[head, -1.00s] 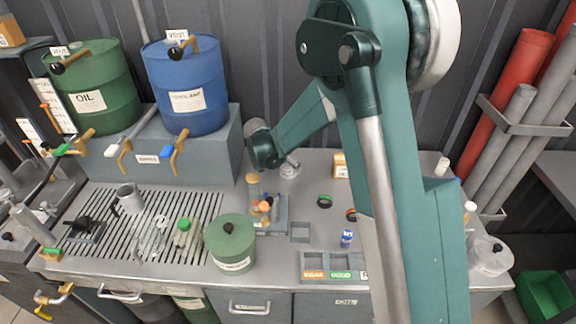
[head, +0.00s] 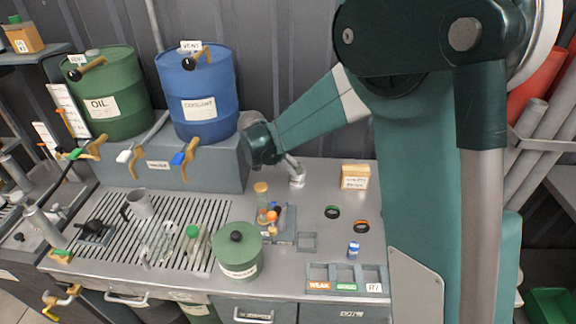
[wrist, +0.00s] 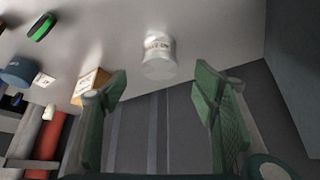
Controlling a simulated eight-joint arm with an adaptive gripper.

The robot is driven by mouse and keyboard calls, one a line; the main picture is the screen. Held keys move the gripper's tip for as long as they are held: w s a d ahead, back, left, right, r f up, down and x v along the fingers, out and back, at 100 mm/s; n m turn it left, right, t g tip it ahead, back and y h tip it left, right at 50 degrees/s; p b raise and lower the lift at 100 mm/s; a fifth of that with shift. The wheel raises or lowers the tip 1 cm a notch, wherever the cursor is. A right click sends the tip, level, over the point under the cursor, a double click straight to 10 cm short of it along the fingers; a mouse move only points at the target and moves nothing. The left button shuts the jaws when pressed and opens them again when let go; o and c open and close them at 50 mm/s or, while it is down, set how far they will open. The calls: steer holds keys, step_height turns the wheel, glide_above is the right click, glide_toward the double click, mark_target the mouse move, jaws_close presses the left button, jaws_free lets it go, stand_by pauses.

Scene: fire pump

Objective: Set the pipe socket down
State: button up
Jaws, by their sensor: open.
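A white, short round piece with dark lettering (wrist: 158,56), which I take to be the pipe socket, stands on the grey counter near its back edge. It also shows in the head view (head: 297,180), just right of my wrist. In the wrist view my gripper (wrist: 160,75) is open, with one green finger on each side and nothing between them. The white piece lies beyond the fingertips, apart from both fingers. In the head view I cannot make out my fingers clearly near the dark wrist.
A labelled wooden box (head: 355,177) stands right of the white piece. A small rack with bottles (head: 275,222), a green lidded pot (head: 237,252) and a labelled tray (head: 346,279) stand nearer the front. The corrugated wall is close behind.

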steer(key=shift+d+r, duration=0.1)
stand_by(0.7)
steer(key=s+d+r+n+y, duration=0.2)
steer(key=s+d+r+n, duration=0.1)
steer(key=s+d+r, duration=1.25)
steer(key=s+d+n, duration=0.1)
steer(key=s+d, duration=0.3)
steer(key=s, duration=0.4)
steer(key=s+d+n+t+y, duration=0.1)
steer(key=s+d, duration=0.3)
steer(key=s, duration=0.4)
steer(key=s+d+n, duration=0.1)
steer(key=s+d, duration=0.4)
steer(key=s, duration=0.3)
steer(key=shift+s+f+n+t+y, duration=0.3)
steer(key=shift+s+f+n+t, duration=0.05)
steer(key=shift+s+n+t, duration=0.05)
